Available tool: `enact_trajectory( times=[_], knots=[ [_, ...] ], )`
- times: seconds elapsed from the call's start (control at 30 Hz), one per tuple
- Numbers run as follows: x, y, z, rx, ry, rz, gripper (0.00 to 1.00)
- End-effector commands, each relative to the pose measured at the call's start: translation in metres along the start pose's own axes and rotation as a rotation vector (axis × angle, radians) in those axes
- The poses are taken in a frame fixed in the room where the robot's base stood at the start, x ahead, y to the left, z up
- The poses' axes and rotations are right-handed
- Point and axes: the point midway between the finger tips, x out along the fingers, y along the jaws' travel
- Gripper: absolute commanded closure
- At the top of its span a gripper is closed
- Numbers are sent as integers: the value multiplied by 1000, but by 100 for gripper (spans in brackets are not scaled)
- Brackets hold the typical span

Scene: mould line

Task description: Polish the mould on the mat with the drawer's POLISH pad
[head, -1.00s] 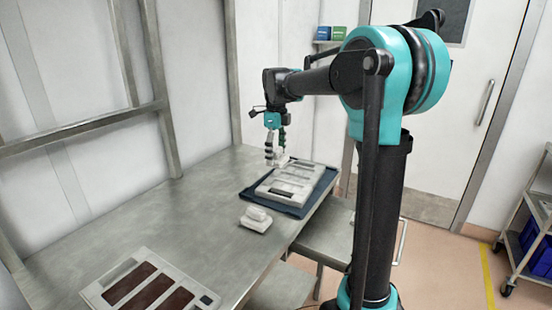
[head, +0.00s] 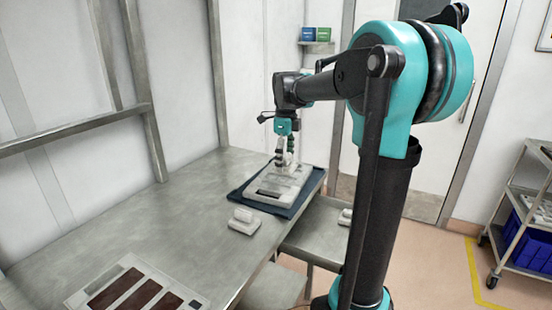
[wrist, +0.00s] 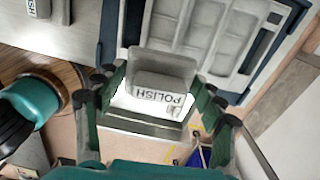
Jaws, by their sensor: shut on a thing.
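My gripper (wrist: 155,95) is shut on a pale grey pad (wrist: 160,97), whose POLISH lettering reads upside down in the wrist view. The grey mould (head: 272,190) has several rectangular recesses and lies on the dark blue mat (head: 303,203) at the table's far right end. In the head view my gripper (head: 284,160) is at the mould's far side. I cannot tell whether the pad touches the mould. The mould's recessed face (wrist: 195,30) fills the upper middle of the wrist view. The open drawer (head: 318,238) sticks out under the table's right edge.
Another grey pad on a base (head: 243,221) stands on the table (head: 165,235), nearer than the mat. A panel with dark red strips (head: 130,290) lies at the near end. A pale item (head: 345,217) shows by the drawer, partly hidden by my column. A trolley (head: 535,215) stands right.

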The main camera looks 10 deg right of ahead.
Motion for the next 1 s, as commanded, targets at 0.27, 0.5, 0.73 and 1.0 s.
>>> enact_trajectory(
  times=[0.27, 0.5, 0.73, 1.0],
  knots=[
    [26, 0, 1, -1, 0, 0, 54],
    [49, 0, 1, -1, 0, 0, 54],
    [62, 0, 1, -1, 0, 0, 54],
    [64, 0, 1, -1, 0, 0, 54]
  ],
)
